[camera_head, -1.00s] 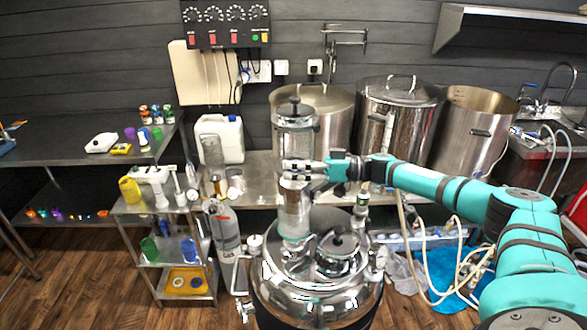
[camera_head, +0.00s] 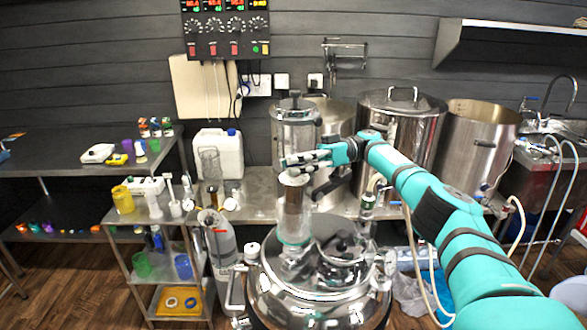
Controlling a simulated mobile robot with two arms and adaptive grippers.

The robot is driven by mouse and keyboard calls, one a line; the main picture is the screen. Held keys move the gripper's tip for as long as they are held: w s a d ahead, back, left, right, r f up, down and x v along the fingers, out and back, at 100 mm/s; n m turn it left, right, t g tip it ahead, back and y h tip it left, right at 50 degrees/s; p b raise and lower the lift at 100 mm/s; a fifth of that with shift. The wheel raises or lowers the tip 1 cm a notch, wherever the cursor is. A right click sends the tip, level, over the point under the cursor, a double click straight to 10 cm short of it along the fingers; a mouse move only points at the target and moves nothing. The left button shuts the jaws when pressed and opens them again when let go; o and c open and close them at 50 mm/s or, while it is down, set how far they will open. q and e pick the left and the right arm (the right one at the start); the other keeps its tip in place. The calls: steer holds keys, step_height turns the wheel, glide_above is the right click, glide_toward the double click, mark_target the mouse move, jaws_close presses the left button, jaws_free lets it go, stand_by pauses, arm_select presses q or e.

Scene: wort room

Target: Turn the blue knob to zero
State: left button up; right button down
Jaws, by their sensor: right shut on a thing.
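I cannot make out a blue knob in this view. A tall clear column (camera_head: 293,217) with steel fittings stands upright on a shiny round steel vessel (camera_head: 275,283) in the middle. My right gripper (camera_head: 292,163) reaches in from the right and is shut at the column's middle fitting. Its fingers hide part of that fitting, so the exact part held is unclear. A black control panel (camera_head: 226,47) hangs on the back wall with red displays, a row of dark dials with white marks, and red, green and yellow switches. My left gripper is not in view.
Large steel pots (camera_head: 401,121) stand behind my right arm. A white canister (camera_head: 217,152) is on the bench left of the column. A grey gas cylinder (camera_head: 221,240) and a small shelf (camera_head: 152,217) with cups stand left of the vessel.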

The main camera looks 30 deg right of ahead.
steer(key=shift+r, duration=0.1)
steer(key=c, duration=0.9)
jaws_free()
steer(key=shift+d, duration=0.1)
